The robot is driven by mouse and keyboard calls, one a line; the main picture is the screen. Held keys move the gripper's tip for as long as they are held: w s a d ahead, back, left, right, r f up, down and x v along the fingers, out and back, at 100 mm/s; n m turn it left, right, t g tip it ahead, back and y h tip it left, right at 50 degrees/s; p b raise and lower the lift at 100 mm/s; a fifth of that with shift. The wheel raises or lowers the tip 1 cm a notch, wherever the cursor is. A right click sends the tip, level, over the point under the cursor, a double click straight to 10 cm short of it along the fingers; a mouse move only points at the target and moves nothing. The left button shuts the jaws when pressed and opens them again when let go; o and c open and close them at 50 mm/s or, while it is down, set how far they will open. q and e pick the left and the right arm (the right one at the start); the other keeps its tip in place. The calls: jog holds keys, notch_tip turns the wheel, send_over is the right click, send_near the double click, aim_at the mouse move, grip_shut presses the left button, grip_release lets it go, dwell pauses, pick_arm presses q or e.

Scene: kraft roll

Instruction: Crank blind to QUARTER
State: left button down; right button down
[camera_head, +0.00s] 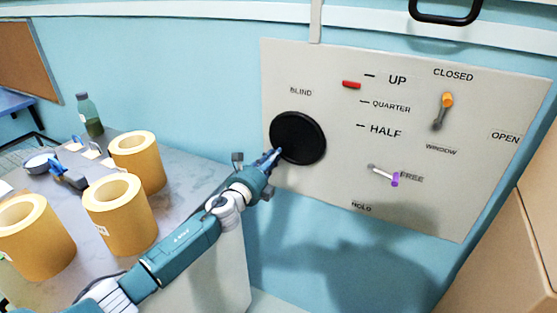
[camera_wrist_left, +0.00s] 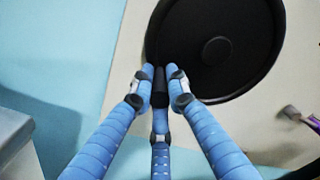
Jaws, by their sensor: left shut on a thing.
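The blind crank is a black disc (camera_head: 298,138) on a grey wall panel (camera_head: 330,190), under the label BLIND. My left gripper (camera_head: 272,157) is at the disc's lower left edge. In the left wrist view its blue fingers (camera_wrist_left: 159,88) are shut around a short black knob (camera_wrist_left: 159,84) at the disc's rim. A red marker (camera_head: 351,85) sits beside the scale, between the UP and QUARTER ticks. The QUARTER label (camera_head: 391,106) is below UP and above HALF. My right gripper is not in view.
The panel also has an orange-knobbed WINDOW lever (camera_head: 447,101) near CLOSED and a purple-tipped lever (camera_head: 395,179) by FREE. A table (camera_head: 180,175) at left holds several tan rolls (camera_head: 137,160) and a green bottle (camera_head: 90,117). A brown box-like surface (camera_head: 500,245) stands at lower right.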

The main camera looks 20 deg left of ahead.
aim_at(272, 139)
pick_arm(q)
jog(key=a+r+m, duration=0.1)
jog(key=r+m+p, duration=0.1)
jog(key=m, duration=0.1)
jog(key=shift+a+r+p, duration=0.25)
jog(key=shift+a+p, duration=0.05)
jog(key=shift+a, duration=0.1)
jog(key=shift+a+r+m+p, duration=0.25)
jog(key=shift+r+m+p, duration=0.5)
jog(key=shift+m, duration=0.65)
jog(key=shift+r, duration=0.2)
jog(key=c, duration=1.7)
grip_release()
jog(key=shift+f+m, duration=0.1)
jog(key=shift+m, duration=0.2)
jog(key=shift+s+f, duration=0.1)
jog(key=shift+s, duration=0.4)
jog(key=s, duration=1.1)
jog(key=shift+a, duration=0.15)
